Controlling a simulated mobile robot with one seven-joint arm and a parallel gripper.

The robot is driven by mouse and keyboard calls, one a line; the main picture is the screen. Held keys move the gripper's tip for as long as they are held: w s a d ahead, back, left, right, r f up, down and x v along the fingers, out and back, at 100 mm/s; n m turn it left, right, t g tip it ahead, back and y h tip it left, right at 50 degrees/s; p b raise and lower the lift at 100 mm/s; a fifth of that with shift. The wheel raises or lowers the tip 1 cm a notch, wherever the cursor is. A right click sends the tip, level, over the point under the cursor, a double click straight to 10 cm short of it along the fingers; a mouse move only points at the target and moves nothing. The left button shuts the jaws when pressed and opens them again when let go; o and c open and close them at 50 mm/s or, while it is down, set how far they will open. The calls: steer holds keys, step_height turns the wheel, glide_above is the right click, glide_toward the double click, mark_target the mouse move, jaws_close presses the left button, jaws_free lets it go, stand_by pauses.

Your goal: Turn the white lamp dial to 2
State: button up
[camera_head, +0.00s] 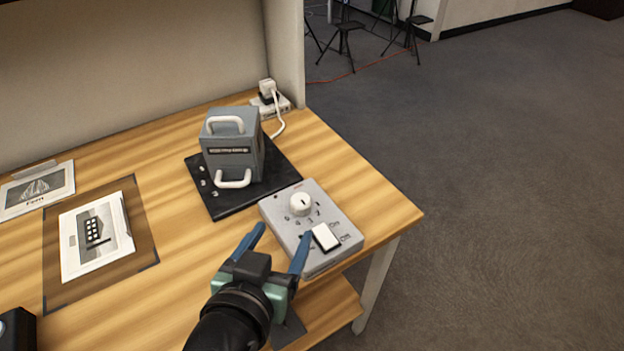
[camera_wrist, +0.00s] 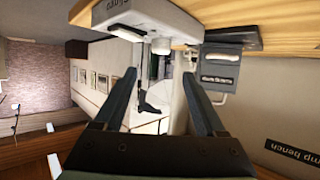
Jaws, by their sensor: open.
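The white lamp dial (camera_head: 300,204) is a round knob on the upper part of a light grey control box (camera_head: 275,224). A short dark mark shows on its face, and small numbers curve along its lower side; which one it points to is too small to tell. In the wrist view the dial (camera_wrist: 161,46) sticks out from the box, beyond the fingertips. A white rocker switch (camera_head: 325,237) is below the dial. My gripper (camera_head: 283,232) is open and empty, its blue fingers apart over the near left side of the box. The fingers also show in the wrist view (camera_wrist: 159,75).
A grey lamp housing (camera_head: 232,145) with white handles stands on a black plate (camera_head: 220,207) behind the control box. A plug and white cord (camera_head: 275,100) are at the back. Printed cards (camera_head: 97,237) lie at the left. The table's right edge is close to the box.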

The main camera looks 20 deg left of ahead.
mark_target(300, 202)
steer(key=b+x, duration=0.1)
steer(key=x, duration=1.1)
steer(key=shift+w+a+f, duration=0.15)
steer(key=shift+w, duration=0.15)
jaws_close()
